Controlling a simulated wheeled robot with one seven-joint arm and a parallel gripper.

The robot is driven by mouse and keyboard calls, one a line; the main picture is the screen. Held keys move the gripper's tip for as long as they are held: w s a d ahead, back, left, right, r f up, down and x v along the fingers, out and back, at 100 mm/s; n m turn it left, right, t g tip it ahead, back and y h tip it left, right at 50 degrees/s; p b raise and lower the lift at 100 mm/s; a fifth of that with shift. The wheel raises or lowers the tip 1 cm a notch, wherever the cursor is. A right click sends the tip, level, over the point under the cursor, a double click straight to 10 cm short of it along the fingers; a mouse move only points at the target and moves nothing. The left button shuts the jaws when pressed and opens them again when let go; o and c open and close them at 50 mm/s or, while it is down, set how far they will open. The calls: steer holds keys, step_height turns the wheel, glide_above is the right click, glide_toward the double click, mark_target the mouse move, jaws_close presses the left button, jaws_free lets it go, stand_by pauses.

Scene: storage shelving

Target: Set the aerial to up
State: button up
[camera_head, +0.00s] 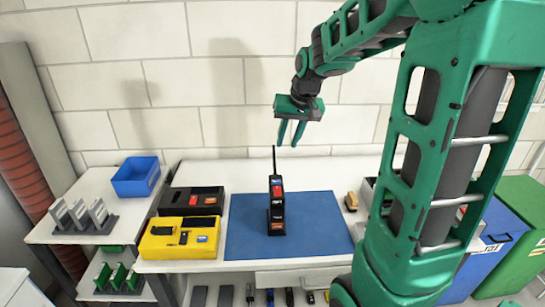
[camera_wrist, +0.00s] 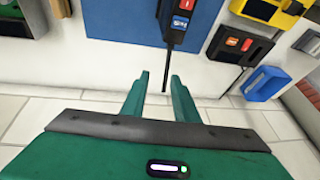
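A black handheld radio (camera_head: 277,195) with a red panel and a small blue label stands upright in an orange-marked base on the blue mat (camera_head: 320,225). Its thin black aerial (camera_head: 274,160) rises from the radio's top and looks upright in the head view. My gripper (camera_head: 288,142) is open and empty, pointing down, its fingertips close to the aerial's tip in the picture. In the wrist view my gripper (camera_wrist: 159,78) shows its two green fingers apart. The aerial (camera_wrist: 166,70) runs between them in that picture, below the radio (camera_wrist: 178,22); I cannot tell the depth gap.
Left of the mat are a yellow case (camera_head: 180,238) and a black case (camera_head: 191,201). A blue bin (camera_head: 137,176) stands on the left side table. A tan object (camera_head: 351,201) sits right of the mat. The white brick wall is behind. The mat around the radio is clear.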

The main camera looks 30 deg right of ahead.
mark_target(274, 152)
steer(key=shift+t, duration=0.3)
steer(key=w+f, duration=0.2)
steer(key=f, duration=0.1)
steer(key=w+f, duration=0.6)
steer(key=shift+f, duration=0.3)
jaws_close()
stand_by(1.1)
